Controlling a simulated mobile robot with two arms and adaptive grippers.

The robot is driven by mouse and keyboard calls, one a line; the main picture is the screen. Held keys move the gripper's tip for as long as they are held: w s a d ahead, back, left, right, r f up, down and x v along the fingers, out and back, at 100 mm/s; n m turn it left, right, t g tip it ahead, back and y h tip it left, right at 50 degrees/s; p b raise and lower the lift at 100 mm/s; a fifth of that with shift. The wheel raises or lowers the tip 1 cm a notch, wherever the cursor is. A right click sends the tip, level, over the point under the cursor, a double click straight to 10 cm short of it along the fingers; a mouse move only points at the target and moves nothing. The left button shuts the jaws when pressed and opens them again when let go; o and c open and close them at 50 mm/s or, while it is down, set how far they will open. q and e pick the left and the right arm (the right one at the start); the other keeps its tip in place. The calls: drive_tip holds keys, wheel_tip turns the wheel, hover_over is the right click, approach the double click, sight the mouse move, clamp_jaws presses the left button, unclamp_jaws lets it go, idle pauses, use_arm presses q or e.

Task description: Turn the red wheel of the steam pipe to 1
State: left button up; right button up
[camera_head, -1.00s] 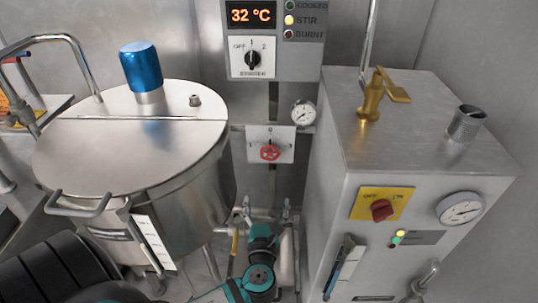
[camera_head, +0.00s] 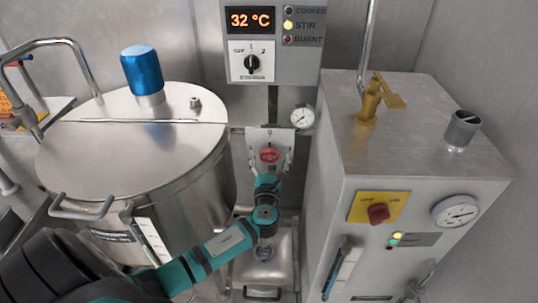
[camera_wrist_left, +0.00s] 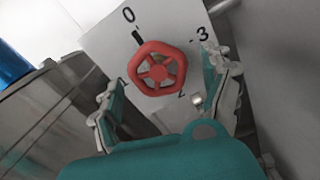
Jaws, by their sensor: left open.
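The red wheel (camera_head: 269,155) sits on a white plate (camera_head: 257,135) on the back wall, between the kettle and the steel cabinet. In the left wrist view the red wheel (camera_wrist_left: 157,69) is seen face on. The plate there shows a 0 with a dark mark beside it at the upper left, a 3 at the right and a partly hidden number below. My left gripper (camera_head: 269,170) is open just below and in front of the wheel. My right gripper is not in view.
A steel kettle (camera_head: 100,158) with a blue motor (camera_head: 142,70) on its lid stands left. A steel cabinet (camera_head: 400,150) with a red switch (camera_head: 378,213) stands right. A control box (camera_head: 272,60) and a small gauge (camera_head: 302,117) are on the wall.

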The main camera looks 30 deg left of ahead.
use_arm(q)
drive_tip(key=shift+x, duration=1.05)
drive_tip(key=c, duration=1.2)
